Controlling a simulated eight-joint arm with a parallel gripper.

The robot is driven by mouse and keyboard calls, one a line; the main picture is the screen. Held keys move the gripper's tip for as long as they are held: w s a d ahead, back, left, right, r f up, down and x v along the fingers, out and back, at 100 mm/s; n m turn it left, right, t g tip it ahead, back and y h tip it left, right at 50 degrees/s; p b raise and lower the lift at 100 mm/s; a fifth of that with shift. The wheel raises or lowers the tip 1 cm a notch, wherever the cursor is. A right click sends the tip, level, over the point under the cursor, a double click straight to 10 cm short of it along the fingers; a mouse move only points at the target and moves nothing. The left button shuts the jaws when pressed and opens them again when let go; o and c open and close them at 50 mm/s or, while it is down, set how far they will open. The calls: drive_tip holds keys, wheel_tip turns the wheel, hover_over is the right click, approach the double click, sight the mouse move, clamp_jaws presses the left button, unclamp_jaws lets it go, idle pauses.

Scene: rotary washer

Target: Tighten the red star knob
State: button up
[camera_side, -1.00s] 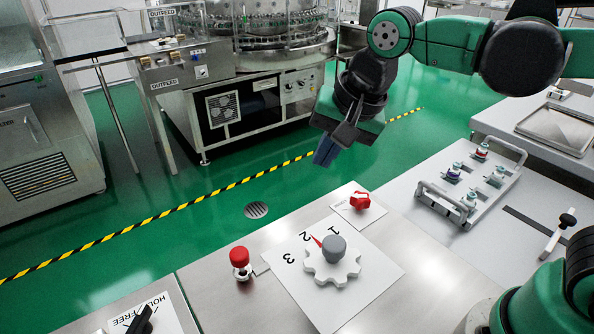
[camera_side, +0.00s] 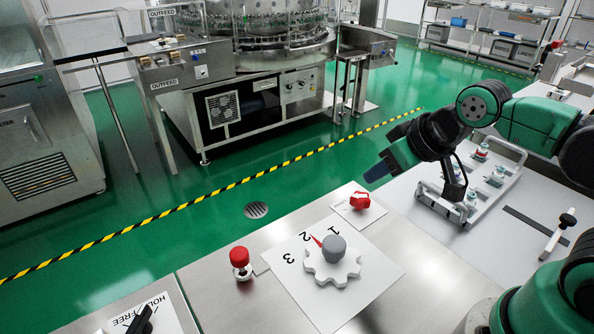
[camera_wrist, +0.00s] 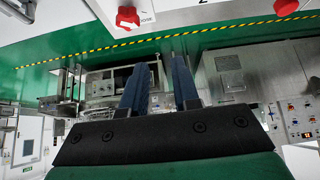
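The red star knob (camera_side: 359,201) sits on a small white plate in the side view. In the wrist view a red knob (camera_wrist: 127,17) with lobes shows at the top edge, partly cut off, by a label partly reading "OSE". My gripper (camera_side: 376,173) is above and just behind the knob in the side view, apart from it. In the wrist view my gripper (camera_wrist: 160,62) has two blue fingers apart with nothing between them, so it is open.
A grey-capped white star dial (camera_side: 332,262) with numbers 1 to 3 stands in front of the knob. A red mushroom-shaped button (camera_side: 240,258) is to its left. A tray with handles (camera_side: 430,190) lies to the right, under my arm. A black switch (camera_side: 140,320) is at the lower left.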

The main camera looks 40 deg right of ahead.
drive_tip(key=o, duration=0.3)
drive_tip(key=shift+w+d, duration=0.15)
drive_tip(key=shift+w, duration=0.1)
drive_tip(key=o, duration=0.4)
drive_tip(key=shift+w+d+n+g, duration=0.2)
drive_tip(key=shift+w+n+g, duration=0.15)
drive_tip(key=shift+n+g, duration=0.25)
drive_tip(key=n+g, duration=0.6)
drive_tip(key=n, duration=0.3)
hover_over(361, 196)
wheel_tip(361, 196, down, 6)
drive_tip(key=shift+s+a+f, duration=0.1)
drive_tip(key=shift+f, duration=3)
clamp_jaws()
